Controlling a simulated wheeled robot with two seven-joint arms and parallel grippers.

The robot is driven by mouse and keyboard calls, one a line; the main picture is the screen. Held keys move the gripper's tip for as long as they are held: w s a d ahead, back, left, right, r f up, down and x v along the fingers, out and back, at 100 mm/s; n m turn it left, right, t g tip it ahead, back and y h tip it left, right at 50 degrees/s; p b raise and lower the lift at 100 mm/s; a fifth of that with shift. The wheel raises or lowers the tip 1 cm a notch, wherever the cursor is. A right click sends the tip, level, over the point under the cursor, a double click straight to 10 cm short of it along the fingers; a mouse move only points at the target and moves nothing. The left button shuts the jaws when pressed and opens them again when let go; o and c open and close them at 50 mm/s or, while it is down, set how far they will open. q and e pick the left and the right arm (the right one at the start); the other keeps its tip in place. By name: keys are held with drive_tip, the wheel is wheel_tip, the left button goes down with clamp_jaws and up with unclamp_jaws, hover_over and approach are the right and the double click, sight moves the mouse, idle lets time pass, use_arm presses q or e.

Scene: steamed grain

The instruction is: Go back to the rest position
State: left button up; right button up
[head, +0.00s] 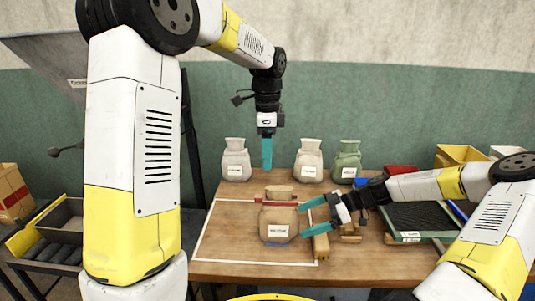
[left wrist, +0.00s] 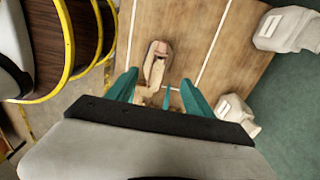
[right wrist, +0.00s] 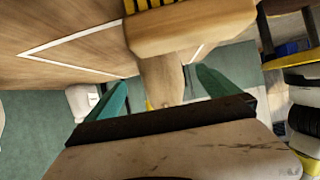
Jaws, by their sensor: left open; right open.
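A brown sack (head: 279,222) with a white label stands upright near the front of the table. My right gripper (head: 304,218) is open at its right side, fingers pointing left toward it; I cannot tell whether they touch it. In the right wrist view the sack (right wrist: 160,78) shows beyond the gap between the open fingers (right wrist: 160,92). My left gripper (head: 266,168) is open and empty, pointing down above and behind the sack. In the left wrist view the sack (left wrist: 156,62) lies below and beyond the fingers (left wrist: 158,85).
Three more sacks, greyish (head: 236,162), beige (head: 309,162) and green (head: 347,163), stand along the table's back. A wooden block (head: 320,243) lies right of the brown sack, close to my right gripper. A dark tray (head: 420,218) and yellow bins (head: 462,155) are at the right.

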drive_tip(key=shift+v, duration=1.05)
drive_tip(key=shift+s+r, duration=0.1)
drive_tip(key=shift+r, duration=0.05)
use_arm(q)
drive_tip(key=s+a+r+n+t+h, duration=0.1)
drive_tip(key=s+a+r+n, duration=0.2)
drive_tip(key=s+n, duration=0.15)
drive_tip(key=s+a+r+n+t, duration=0.2)
drive_tip(key=s+a+r+n, duration=0.2)
drive_tip(key=s, duration=0.2)
drive_tip(key=s+a+n+t, duration=0.1)
drive_tip(key=s+n, duration=0.3)
drive_tip(key=s, duration=0.2)
drive_tip(key=s+a+f+n+t+h, duration=0.1)
drive_tip(key=s+a+n+t, duration=0.1)
drive_tip(key=s+n, duration=0.3)
drive_tip(key=shift+s+a+f, duration=0.3)
drive_tip(key=shift+s, duration=0.55)
use_arm(e)
drive_tip(key=s+d+r+m+t+h, duration=0.1)
drive_tip(key=s+r+m+t+h, duration=0.2)
drive_tip(key=s+r+m+h, duration=0.2)
drive_tip(key=s+d+r+m+t+h, duration=0.2)
drive_tip(key=s+r+m+h, duration=0.3)
drive_tip(key=s+r+m, duration=0.7)
drive_tip(key=s+r+t, duration=0.1)
drive_tip(key=s+r, duration=0.4)
drive_tip(key=r, duration=0.5)
drive_tip(key=shift+s, duration=0.4)
drive_tip(key=shift+r, duration=0.1)
